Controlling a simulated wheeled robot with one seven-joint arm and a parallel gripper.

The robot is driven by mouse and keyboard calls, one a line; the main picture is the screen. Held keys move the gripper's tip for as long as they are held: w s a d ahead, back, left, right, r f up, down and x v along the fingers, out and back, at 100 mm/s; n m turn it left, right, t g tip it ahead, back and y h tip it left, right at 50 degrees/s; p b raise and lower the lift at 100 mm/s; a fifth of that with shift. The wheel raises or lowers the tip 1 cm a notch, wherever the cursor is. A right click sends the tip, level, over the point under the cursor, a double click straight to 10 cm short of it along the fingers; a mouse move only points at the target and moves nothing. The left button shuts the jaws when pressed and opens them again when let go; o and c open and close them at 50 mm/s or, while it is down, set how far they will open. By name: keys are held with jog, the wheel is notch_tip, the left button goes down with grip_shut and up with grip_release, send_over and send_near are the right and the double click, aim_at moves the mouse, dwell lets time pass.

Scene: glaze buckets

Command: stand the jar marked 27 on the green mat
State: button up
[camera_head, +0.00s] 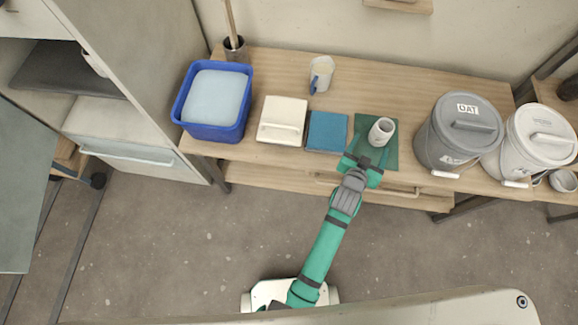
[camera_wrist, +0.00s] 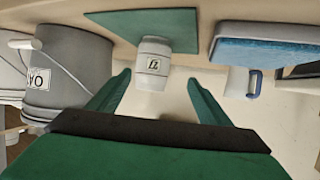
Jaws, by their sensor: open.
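The small white jar (camera_head: 381,131) stands upright on the green mat (camera_head: 391,155), towards the mat's middle. In the wrist view, which is upside down, the jar (camera_wrist: 153,62) shows a square label that looks like an inverted 27. My gripper (camera_head: 366,158) is at the mat's front edge, just in front of the jar. In the wrist view my gripper (camera_wrist: 160,82) is open and empty, its fingers spread wider than the jar, with the jar just beyond the fingertips.
A blue cloth-like block (camera_head: 327,131) and a white lidded box (camera_head: 283,119) lie left of the mat. A mug (camera_head: 321,74) stands behind. A grey bucket marked OAT (camera_head: 443,137) is close on the right, beside a white bucket (camera_head: 522,143). A blue tub (camera_head: 214,133) stands far left.

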jog(key=s+a+n+t+y, duration=0.1)
jog(key=s+a+n+y, duration=0.1)
jog(key=s+a, duration=0.55)
jog(key=s+a+n+t+y, duration=0.15)
jog(key=s+a, duration=0.35)
jog(key=a, duration=0.6)
jog(key=s+a+r+n+t+y, duration=0.1)
jog(key=s+a+r+y, duration=0.1)
jog(key=s+a+r, duration=0.3)
jog(key=s+a+r+n+y, duration=0.2)
jog(key=s+a+r, duration=0.4)
jog(key=s, duration=0.4)
jog(key=shift+s+a+t, duration=0.2)
jog(key=shift+s+t, duration=0.15)
jog(key=shift+r, duration=0.1)
